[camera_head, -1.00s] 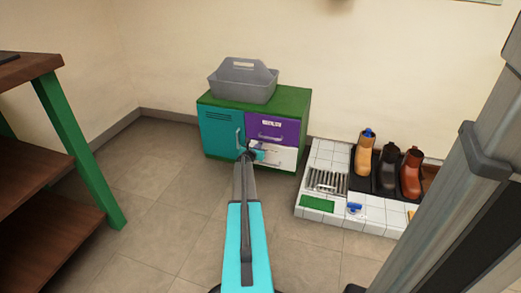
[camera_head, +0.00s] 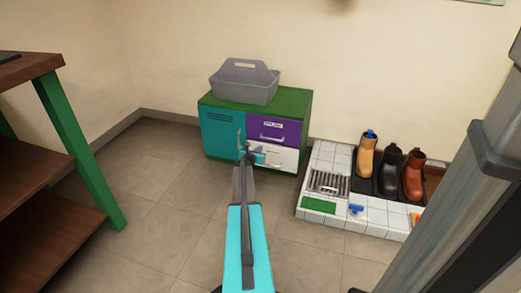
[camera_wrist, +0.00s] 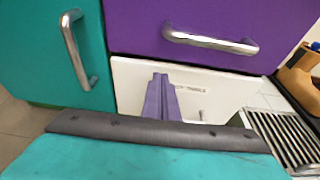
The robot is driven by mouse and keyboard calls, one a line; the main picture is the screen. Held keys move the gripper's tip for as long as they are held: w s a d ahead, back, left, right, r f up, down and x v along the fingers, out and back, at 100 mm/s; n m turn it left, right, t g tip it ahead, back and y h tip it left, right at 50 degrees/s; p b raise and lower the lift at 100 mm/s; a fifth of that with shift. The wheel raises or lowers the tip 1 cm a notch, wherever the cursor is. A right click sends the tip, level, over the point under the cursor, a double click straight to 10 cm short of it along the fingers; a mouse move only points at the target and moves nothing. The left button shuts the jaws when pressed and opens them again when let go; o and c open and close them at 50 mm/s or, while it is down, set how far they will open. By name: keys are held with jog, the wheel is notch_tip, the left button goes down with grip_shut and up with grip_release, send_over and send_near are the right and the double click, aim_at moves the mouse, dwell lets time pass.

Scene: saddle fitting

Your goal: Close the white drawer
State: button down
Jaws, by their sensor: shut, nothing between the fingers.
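The white drawer (camera_head: 286,159) is the lower right front of the green-topped cabinet, below the purple drawer (camera_head: 276,133). Its front looks flush or nearly flush with the cabinet. In the wrist view the white drawer (camera_wrist: 222,92) has a partly hidden label, and its handle is mostly hidden. My gripper (camera_head: 256,158) is at the left part of the white front. In the wrist view my gripper (camera_wrist: 161,80) is shut and empty, its fingers pointing at the white front. I cannot tell whether they touch it.
A teal door (camera_head: 221,135) with a metal handle is left of the drawers. A grey caddy (camera_head: 243,85) stands on the cabinet. A tiled platform (camera_head: 325,155) with a grate and boots is close on the right. A wooden shelf (camera_head: 30,170) stands left. Floor between is clear.

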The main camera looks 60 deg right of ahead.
jog(key=p+v, duration=0.3)
jog(key=v, duration=0.8)
jog(key=shift+a+f, duration=0.2)
jog(key=shift+a, duration=0.2)
